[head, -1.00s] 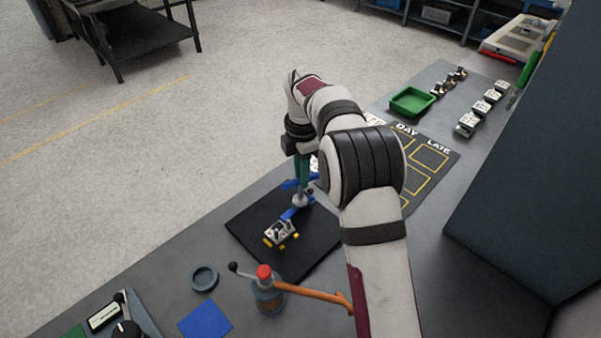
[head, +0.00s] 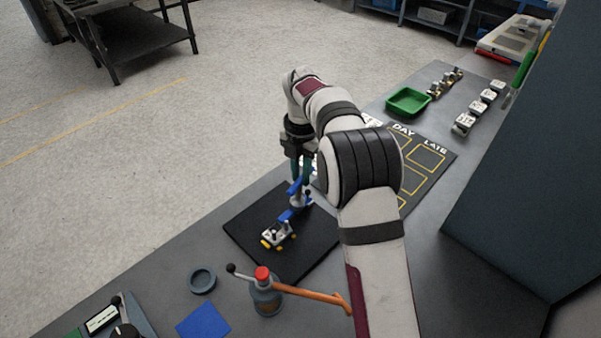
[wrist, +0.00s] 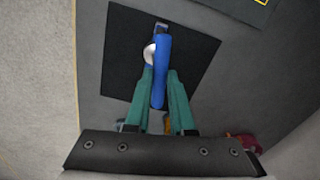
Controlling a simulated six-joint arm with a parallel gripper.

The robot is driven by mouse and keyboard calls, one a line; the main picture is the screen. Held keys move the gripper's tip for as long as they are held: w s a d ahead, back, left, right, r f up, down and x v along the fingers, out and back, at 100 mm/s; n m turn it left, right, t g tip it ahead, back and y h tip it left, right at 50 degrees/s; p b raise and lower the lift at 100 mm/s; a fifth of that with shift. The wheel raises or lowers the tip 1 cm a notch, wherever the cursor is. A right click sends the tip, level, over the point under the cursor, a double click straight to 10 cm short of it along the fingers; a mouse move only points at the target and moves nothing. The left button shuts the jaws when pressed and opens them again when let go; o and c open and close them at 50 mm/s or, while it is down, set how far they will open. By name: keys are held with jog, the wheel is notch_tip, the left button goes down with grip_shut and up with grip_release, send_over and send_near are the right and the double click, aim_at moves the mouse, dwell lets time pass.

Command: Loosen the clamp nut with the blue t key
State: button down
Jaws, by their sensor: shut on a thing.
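The blue T key (head: 296,187) has its blue crossbar between the teal fingers of my gripper (head: 301,172), which is shut on it. In the wrist view the blue crossbar (wrist: 161,70) runs lengthwise between the fingertips (wrist: 162,88). Below the key in the head view stands a pale grey clamp post (head: 301,201) on the black mat. A blue piece (head: 286,215) extends from its foot toward a small white block with yellow feet (head: 278,236). The clamp nut itself and the key's lower end cannot be made out.
The black mat (head: 300,247) lies under the work. In front are a red-topped canister (head: 265,291) with an orange lever, a grey ring (head: 203,279) and a blue square (head: 204,319). A green tray (head: 408,101) and several white blocks stand farther back.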

jog(key=shift+f+n, duration=0.1)
jog(key=shift+n, duration=0.5)
jog(key=shift+m, duration=0.6)
jog(key=shift+r, duration=3.1)
